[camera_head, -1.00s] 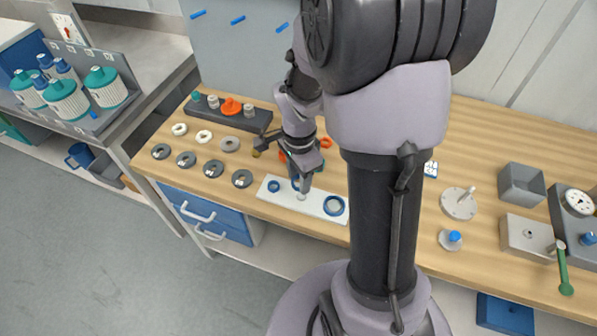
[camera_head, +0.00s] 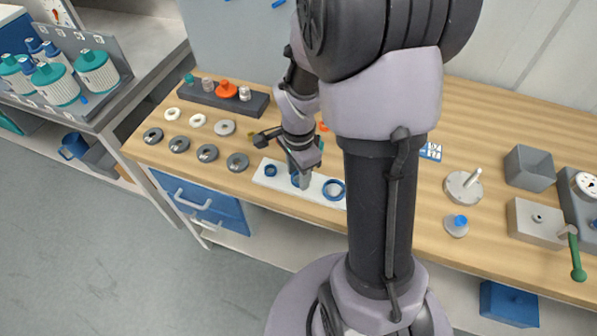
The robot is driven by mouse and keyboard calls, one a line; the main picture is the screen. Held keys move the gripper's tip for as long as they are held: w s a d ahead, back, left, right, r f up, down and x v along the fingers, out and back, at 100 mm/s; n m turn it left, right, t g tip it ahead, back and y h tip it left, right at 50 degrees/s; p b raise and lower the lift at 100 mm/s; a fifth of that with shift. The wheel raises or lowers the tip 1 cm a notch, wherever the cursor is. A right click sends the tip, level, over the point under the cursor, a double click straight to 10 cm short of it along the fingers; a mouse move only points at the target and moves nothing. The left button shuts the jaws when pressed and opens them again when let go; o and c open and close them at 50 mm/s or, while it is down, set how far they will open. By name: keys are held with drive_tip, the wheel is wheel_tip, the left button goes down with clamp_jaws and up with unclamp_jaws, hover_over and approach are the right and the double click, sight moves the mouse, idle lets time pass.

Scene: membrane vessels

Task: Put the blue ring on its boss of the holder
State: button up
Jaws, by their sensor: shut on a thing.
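My gripper (camera_head: 300,181) points down over the middle of a white plate (camera_head: 315,194) at the bench's front edge. It is shut on a blue ring (camera_head: 295,180), mostly hidden by the fingers. A smaller blue ring (camera_head: 270,171) lies on the plate's left end. A larger blue ring (camera_head: 334,190) lies on its right end. I cannot tell whether the gripped ring touches the plate. Which part is the holder is not clear; a dark bar (camera_head: 203,98) with teal, grey and orange caps stands behind.
Several dark discs (camera_head: 207,153) and pale rings (camera_head: 225,127) lie left of the plate. My arm hides the bench's middle.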

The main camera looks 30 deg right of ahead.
drive_tip(key=o, duration=1.4)
wheel_tip(320, 180, up, 18)
drive_tip(key=p, duration=0.7)
drive_tip(key=shift+f, duration=0.25)
drive_tip(key=shift+a, duration=0.1)
